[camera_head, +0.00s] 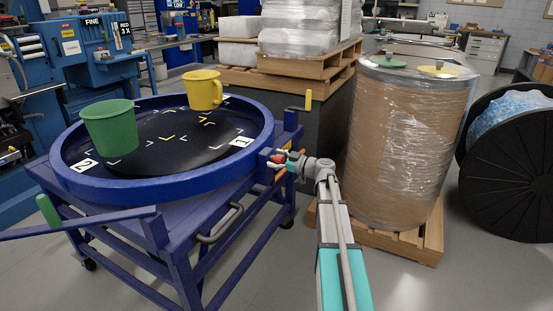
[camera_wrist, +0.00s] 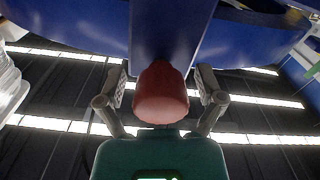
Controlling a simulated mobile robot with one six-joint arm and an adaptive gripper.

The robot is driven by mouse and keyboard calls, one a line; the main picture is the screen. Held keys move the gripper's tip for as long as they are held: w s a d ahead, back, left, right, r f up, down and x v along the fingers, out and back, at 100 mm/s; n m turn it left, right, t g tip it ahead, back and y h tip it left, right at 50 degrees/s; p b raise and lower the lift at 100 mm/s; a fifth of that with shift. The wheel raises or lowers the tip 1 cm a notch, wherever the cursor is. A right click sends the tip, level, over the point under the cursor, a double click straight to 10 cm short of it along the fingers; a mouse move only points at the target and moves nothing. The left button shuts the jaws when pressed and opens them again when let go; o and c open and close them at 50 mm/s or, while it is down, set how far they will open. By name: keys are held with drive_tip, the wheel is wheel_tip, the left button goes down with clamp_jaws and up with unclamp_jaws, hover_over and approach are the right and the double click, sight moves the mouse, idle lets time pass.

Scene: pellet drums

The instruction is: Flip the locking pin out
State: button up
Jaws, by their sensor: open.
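The red knob of what appears to be the locking pin (camera_wrist: 160,97) is large in the middle of the wrist view, in front of a blue bracket (camera_wrist: 168,35) on the turntable frame. My gripper (camera_wrist: 161,80) is open, with one finger to the left of the knob and one to the right. Gaps show between the knob and both fingers. In the camera_head view my gripper (camera_head: 279,161) is at the right side of the round blue turntable (camera_head: 160,185). The knob is small and partly covered by my gripper there, so its contact is hard to tell.
A yellow-gripped handle (camera_head: 308,99) rises behind my gripper. A wrapped drum (camera_head: 400,145) on a pallet stands to the right. A green-ended lever (camera_head: 49,212) sticks out at left.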

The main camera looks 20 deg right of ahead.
clamp_jaws()
idle(0.5)
drive_tip(key=shift+s+a, duration=0.1)
